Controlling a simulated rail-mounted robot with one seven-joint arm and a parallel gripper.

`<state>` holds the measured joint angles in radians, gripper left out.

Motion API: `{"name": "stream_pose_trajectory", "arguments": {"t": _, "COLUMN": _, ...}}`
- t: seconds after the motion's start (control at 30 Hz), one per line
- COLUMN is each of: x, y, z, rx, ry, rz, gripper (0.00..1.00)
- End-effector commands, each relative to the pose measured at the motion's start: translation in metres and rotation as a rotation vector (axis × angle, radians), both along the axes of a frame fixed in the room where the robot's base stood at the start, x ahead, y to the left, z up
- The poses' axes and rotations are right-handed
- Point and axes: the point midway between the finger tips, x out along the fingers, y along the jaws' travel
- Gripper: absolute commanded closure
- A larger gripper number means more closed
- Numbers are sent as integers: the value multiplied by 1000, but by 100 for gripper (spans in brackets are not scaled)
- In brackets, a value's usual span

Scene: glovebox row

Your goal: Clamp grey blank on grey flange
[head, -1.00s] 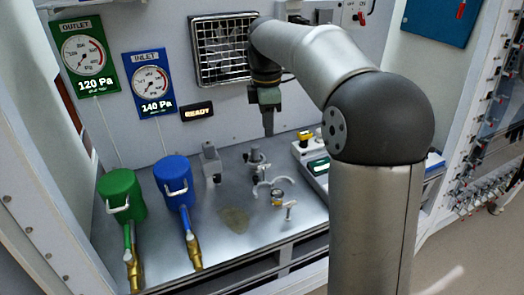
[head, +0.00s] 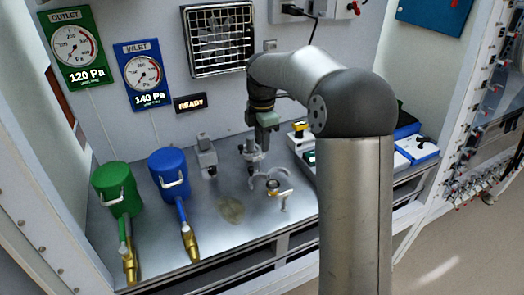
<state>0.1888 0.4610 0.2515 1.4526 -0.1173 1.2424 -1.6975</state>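My gripper (head: 265,143) points straight down, low over the bench, just right of a small grey upright fitting (head: 252,158). That fitting may carry the grey flange and blank, but it is too small to tell them apart. Whether the gripper touches it cannot be seen, nor can its finger gap. An open silver clamp ring (head: 258,184) lies in front of the fitting, with a small yellow part inside its curve and a pale wing-like piece (head: 284,198) at its front right. A second grey upright fitting (head: 206,155) stands to the left.
A green canister (head: 117,187) and a blue canister (head: 168,172) with brass ends stand at the left. A white tray (head: 303,142) with small parts sits at the right, partly behind my arm.

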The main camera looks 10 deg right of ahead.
Motion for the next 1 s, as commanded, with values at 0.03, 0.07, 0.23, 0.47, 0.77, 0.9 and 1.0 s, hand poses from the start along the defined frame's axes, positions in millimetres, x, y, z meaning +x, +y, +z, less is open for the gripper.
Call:
{"name": "stream_pose_trajectory", "arguments": {"t": 0.03, "x": -1, "y": 0, "z": -10, "rx": 0, "ry": 4, "rz": 0, "gripper": 73}}
{"name": "stream_pose_trajectory", "arguments": {"t": 0.07, "x": -1, "y": 0, "z": -15, "rx": 0, "ry": 4, "rz": 0, "gripper": 73}}
{"name": "stream_pose_trajectory", "arguments": {"t": 0.23, "x": 0, "y": 0, "z": -34, "rx": 0, "ry": 1, "rz": 0, "gripper": 73}}
{"name": "stream_pose_trajectory", "arguments": {"t": 0.47, "x": 0, "y": 0, "z": -42, "rx": 0, "ry": 1, "rz": 0, "gripper": 73}}
{"name": "stream_pose_trajectory", "arguments": {"t": 0.77, "x": 0, "y": 0, "z": -41, "rx": 0, "ry": 0, "rz": 0, "gripper": 100}}
{"name": "stream_pose_trajectory", "arguments": {"t": 0.9, "x": 0, "y": 0, "z": -41, "rx": 0, "ry": 1, "rz": 0, "gripper": 100}}
{"name": "stream_pose_trajectory", "arguments": {"t": 1.0, "x": 0, "y": 0, "z": -41, "rx": 0, "ry": 1, "rz": -5, "gripper": 100}}
